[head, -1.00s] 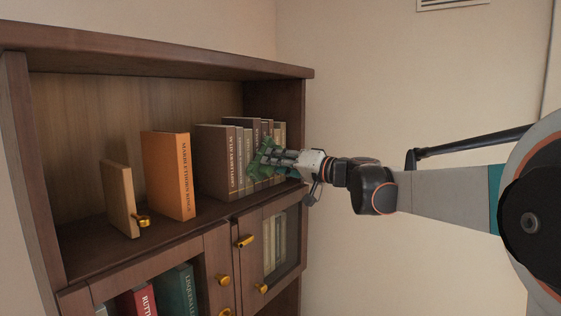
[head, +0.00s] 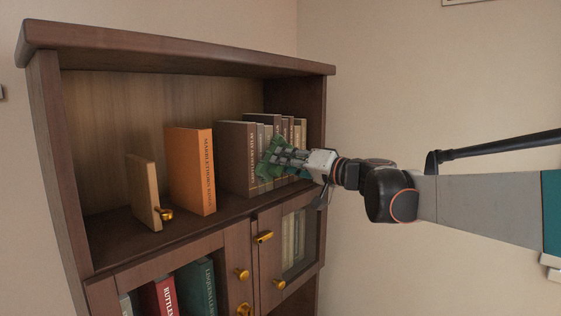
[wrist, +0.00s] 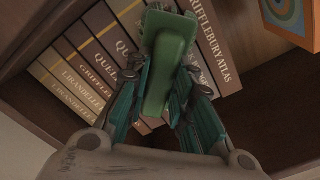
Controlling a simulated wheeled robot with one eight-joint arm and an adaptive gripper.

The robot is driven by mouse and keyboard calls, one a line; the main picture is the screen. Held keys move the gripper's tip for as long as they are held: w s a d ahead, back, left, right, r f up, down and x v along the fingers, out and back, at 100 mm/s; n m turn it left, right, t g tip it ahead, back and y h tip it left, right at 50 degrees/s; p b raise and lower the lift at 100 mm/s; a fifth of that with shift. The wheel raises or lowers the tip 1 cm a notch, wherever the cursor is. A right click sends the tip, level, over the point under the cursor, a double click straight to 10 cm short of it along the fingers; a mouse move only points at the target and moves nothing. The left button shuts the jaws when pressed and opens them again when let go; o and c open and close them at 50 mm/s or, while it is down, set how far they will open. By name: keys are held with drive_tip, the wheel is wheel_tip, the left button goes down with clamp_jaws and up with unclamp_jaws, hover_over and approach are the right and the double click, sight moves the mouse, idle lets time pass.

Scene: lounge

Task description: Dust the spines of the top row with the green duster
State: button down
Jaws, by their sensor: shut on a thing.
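The green duster (head: 268,158) is at the spines of the top row, toward the shelf's right end. In the wrist view the green duster (wrist: 167,62) stands between my fingers, with book spines behind it. My gripper (head: 290,158) is shut on it; it also shows in the wrist view (wrist: 160,85). The top row holds several brown and grey books (head: 238,160), the lettered spines (wrist: 105,45) and an orange book (head: 192,170) to their left. The duster and fingers hide parts of the spines. I cannot tell whether the duster touches them.
A tan bookend-like block (head: 145,190) with a gold knob stands at the shelf's left. Below, the cabinet has gold knobs and a glass door (head: 293,240); red and green books (head: 197,288) show lower left. The bookcase's right side panel (head: 316,130) is close to my gripper.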

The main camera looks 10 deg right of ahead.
drive_tip(key=shift+s, duration=0.1)
drive_tip(key=shift+v, duration=2.9)
drive_tip(key=shift+a, duration=0.1)
drive_tip(key=v, duration=0.3)
drive_tip(key=shift+p, duration=0.3)
drive_tip(key=shift+a, duration=0.1)
